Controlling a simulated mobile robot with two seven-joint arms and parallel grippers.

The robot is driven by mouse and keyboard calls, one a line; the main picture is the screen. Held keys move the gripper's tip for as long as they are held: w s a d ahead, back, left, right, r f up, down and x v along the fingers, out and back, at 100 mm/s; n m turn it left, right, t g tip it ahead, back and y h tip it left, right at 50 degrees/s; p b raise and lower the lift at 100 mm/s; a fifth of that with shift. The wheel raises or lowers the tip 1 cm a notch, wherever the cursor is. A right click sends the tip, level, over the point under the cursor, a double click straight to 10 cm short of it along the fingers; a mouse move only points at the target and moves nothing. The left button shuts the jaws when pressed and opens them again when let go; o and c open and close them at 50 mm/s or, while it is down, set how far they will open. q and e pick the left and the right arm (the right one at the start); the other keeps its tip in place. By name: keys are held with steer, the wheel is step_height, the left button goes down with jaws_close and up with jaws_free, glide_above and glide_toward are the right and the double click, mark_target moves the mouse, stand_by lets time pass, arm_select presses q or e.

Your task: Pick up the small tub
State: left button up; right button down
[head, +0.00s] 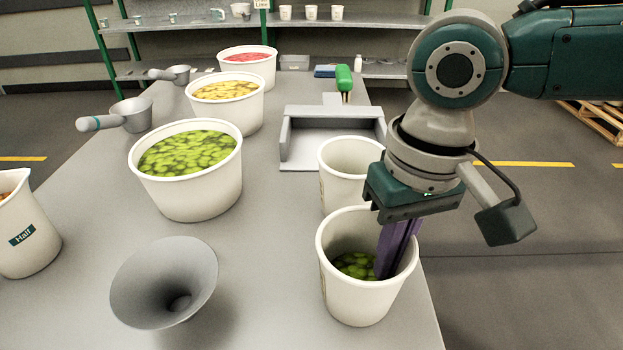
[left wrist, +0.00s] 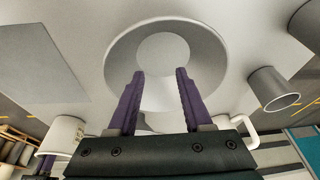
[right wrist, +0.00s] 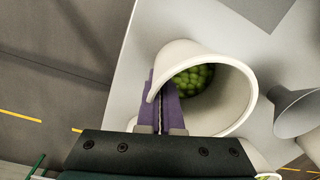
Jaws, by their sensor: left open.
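The small white tub (head: 350,300) stands at the front right of the table with green candies (head: 355,265) inside. It also shows in the right wrist view (right wrist: 225,118). My right gripper (head: 392,262) comes down at the tub's right side. In the right wrist view its purple fingers (right wrist: 161,82) are close together on the tub's rim, with the wall between them. My left gripper (left wrist: 157,75) shows only in the left wrist view, open and empty, over a round, pale, wide-rimmed thing (left wrist: 120,60) that I cannot name for sure.
A second white tub (head: 340,160) stands just behind. A grey funnel (head: 140,285) and a large tub of green candies (head: 190,195) are to the left. A jug marked Half (head: 30,240) is at the left edge. A grey tray (head: 300,150) stands farther back. The aisle right of the table is clear.

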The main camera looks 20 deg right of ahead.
steer(key=shift+r, duration=0.1)
stand_by(0.6)
arm_select(q)
step_height(320, 180, up, 4)
steer(key=p, duration=0.3)
steer(key=shift+f, duration=0.25)
arm_select(e)
step_height(320, 180, up, 20)
